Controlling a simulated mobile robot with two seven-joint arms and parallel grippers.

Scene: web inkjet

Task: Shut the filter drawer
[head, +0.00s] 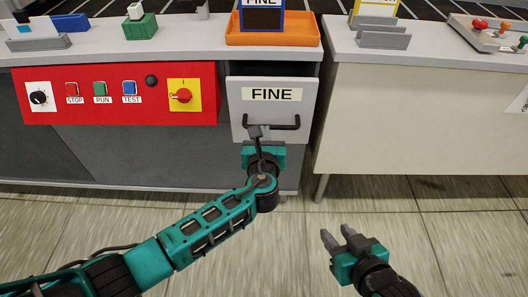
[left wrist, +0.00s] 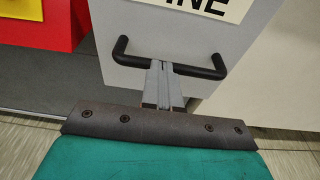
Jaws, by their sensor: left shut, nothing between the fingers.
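The filter drawer is a light grey front (head: 248,110) with a FINE label and a black bar handle (head: 286,127). It stands forward of the cabinet face, with a dark gap above its top edge. In the left wrist view the drawer front (left wrist: 150,25) and handle (left wrist: 195,71) fill the upper middle. My left gripper (head: 257,130) is shut and empty, its fingertips at the middle of the handle. The fingers (left wrist: 162,68) overlap the bar in the left wrist view; I cannot tell if they touch it. My right gripper (head: 334,235) is open and empty above the floor.
A red control panel (head: 120,112) with buttons and a yellow-backed rotary switch (head: 182,96) is left of the drawer. An orange tray (head: 300,30) sits on the counter above. A beige cabinet (head: 410,120) stands to the right, across a narrow gap. The floor in front is clear.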

